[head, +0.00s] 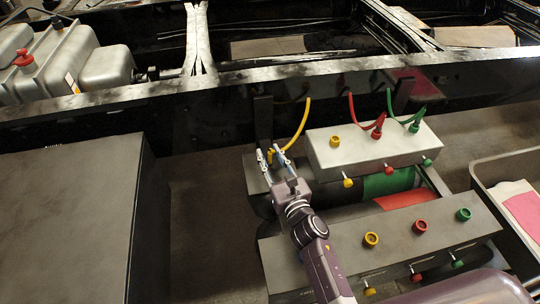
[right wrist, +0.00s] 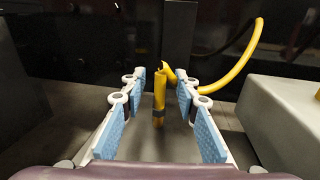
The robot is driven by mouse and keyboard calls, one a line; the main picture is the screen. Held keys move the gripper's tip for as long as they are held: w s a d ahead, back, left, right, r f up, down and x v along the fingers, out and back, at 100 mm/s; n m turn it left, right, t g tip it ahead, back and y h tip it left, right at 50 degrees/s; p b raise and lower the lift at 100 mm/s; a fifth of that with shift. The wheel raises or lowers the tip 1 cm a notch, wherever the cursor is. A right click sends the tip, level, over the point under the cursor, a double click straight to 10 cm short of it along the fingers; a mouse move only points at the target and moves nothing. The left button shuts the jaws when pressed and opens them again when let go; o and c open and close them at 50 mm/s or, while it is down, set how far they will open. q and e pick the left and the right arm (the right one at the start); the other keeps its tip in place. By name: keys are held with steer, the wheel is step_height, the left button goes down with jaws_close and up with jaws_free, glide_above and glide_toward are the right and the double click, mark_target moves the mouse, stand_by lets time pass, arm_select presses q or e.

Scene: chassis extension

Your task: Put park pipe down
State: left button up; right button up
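A curved yellow pipe (head: 302,125) comes down from the dark chassis wall; I take it to be the park pipe. In the right wrist view its upper bend (right wrist: 240,66) runs to the right, and a short upright yellow end piece (right wrist: 159,92) with a dark band stands between the fingers. My right gripper (head: 274,152) is at the lower end of the pipe, beside the upper grey box. In the right wrist view the gripper (right wrist: 161,84) is open, with visible gaps on both sides of the yellow piece. My left gripper is not in view.
A grey upper box (head: 375,148) has yellow, red and green fittings; a red pipe (head: 351,108) and a green pipe (head: 390,103) reach it. A lower grey box (head: 390,250) has similar fittings. A dark block (head: 70,215) stands left and a grey bin (head: 483,170) right.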

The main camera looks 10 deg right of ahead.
mark_target(271, 158)
steer(key=shift+r, duration=0.15)
steer(key=shift+r+p, duration=0.2)
steer(key=shift+p, duration=0.15)
steer(key=s, duration=0.2)
steer(key=s+b, duration=0.1)
steer(key=s, duration=0.1)
steer(key=s+d, duration=0.1)
steer(key=s, duration=0.1)
steer(key=shift+s+f, duration=0.25)
steer(key=shift+s+d+r, duration=0.1)
steer(key=shift+s, duration=0.4)
